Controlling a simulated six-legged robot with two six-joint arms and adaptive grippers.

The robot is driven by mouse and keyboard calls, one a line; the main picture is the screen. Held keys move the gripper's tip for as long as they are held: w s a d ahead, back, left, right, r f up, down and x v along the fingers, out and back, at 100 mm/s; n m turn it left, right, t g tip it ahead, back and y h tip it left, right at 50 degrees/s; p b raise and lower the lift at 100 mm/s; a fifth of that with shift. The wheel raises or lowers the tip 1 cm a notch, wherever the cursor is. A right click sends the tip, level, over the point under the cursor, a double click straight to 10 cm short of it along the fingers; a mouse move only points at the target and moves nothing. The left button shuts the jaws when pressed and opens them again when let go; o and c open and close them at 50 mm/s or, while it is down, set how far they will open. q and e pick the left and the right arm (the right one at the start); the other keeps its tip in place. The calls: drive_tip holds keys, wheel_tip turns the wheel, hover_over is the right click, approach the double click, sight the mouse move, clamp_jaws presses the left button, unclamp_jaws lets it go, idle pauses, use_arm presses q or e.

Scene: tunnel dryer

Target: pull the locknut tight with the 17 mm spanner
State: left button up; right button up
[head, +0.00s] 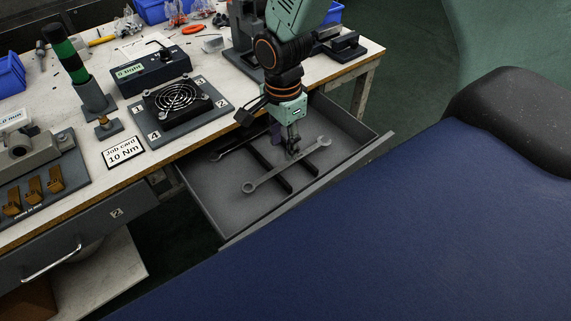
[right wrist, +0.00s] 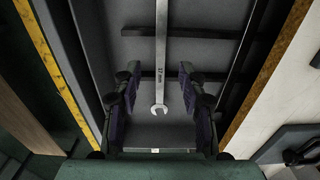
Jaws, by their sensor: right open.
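A grey spanner (head: 268,178) lies across black strips in the open drawer. In the right wrist view the spanner (right wrist: 161,75) runs lengthwise between my fingers, open end toward me; its small marking seems to read 17 mm. In the right wrist view the right gripper (right wrist: 162,108) is open, one finger on each side of the spanner, with gaps to both. I cannot tell how far above it the fingertips are. I cannot make out the locknut. My left gripper is out of view.
The drawer (head: 211,199) has raised walls around the gripper; another spanner (head: 228,147) lies at its back left. The bench above holds a fan on a plate (head: 178,98), a job card reading 10 Nm (head: 123,152) and a grey fixture (head: 35,160). A blue surface (head: 400,230) fills the lower right.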

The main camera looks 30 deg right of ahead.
sight(283, 166)
drive_tip(key=shift+w+f, duration=0.1)
drive_tip(key=shift+f, duration=0.8)
wheel_tip(283, 166, down, 4)
drive_tip(key=shift+a+f+b, duration=0.1)
drive_tip(key=shift+f+b, duration=0.05)
drive_tip(key=shift+b, duration=1.05)
drive_tip(key=shift+f, duration=0.15)
drive_tip(key=shift+r, duration=0.2)
drive_tip(key=c, duration=0.3)
drive_tip(key=shift+f, duration=0.1)
drive_tip(key=c, duration=0.5)
clamp_jaws()
